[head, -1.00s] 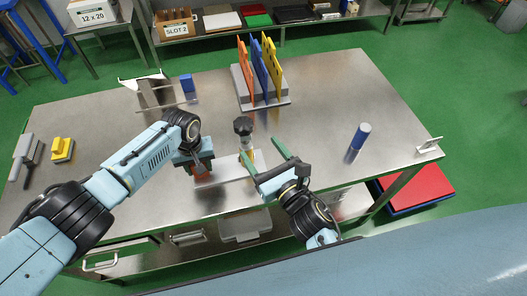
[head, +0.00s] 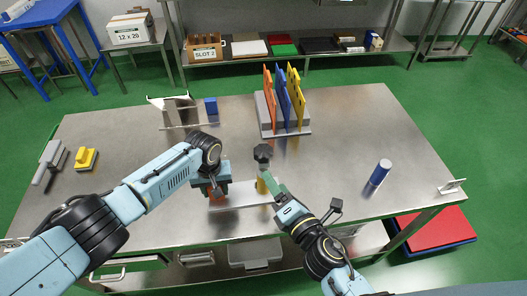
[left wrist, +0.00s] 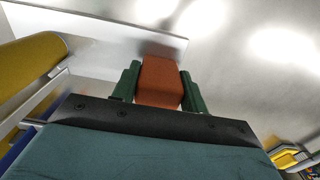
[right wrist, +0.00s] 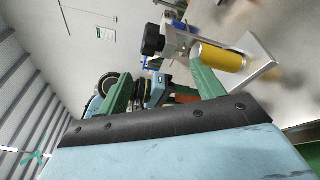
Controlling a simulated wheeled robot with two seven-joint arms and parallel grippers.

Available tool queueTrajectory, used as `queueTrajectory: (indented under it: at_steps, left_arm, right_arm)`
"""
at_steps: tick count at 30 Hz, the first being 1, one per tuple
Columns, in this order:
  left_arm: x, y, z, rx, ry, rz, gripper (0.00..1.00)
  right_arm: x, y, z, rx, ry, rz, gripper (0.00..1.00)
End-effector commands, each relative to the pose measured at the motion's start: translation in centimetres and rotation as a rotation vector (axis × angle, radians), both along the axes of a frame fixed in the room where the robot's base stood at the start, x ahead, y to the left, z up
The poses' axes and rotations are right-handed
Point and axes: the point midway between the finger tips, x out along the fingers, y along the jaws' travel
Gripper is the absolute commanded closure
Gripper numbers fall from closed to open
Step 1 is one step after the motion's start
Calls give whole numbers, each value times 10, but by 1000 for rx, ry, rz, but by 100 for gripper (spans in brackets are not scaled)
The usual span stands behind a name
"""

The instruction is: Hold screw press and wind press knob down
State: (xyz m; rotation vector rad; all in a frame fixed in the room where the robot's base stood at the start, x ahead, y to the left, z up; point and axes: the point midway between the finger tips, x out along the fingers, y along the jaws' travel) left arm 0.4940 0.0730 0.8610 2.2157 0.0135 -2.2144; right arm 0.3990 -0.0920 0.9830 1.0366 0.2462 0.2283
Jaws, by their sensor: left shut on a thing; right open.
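The screw press has a pale base plate (head: 240,198), a yellow cylinder (head: 261,187) and a dark knob (head: 263,152) on top. My left gripper (head: 218,190) is shut on an orange block (left wrist: 160,80) at the left end of the base plate. The yellow cylinder also shows in the left wrist view (left wrist: 28,62). My right gripper (right wrist: 162,85) is open, its green fingers apart and nothing held between them. It is just beside and below the knob in the head view. In the right wrist view the knob (right wrist: 153,40) lies beyond the fingertips.
A rack with orange, blue and yellow boards (head: 284,105) stands behind the press. The steel table (head: 340,140) is clear between these.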

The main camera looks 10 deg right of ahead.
Motion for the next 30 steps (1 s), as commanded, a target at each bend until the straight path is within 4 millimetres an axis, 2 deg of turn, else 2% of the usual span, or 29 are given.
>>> queueTrajectory:
  at_steps: [30]
  left_arm:
    - [-1, -1, -1, -1, 3, -2, 95]
  right_arm:
    - [-7, -9, 3, 1342, 382, -142, 33]
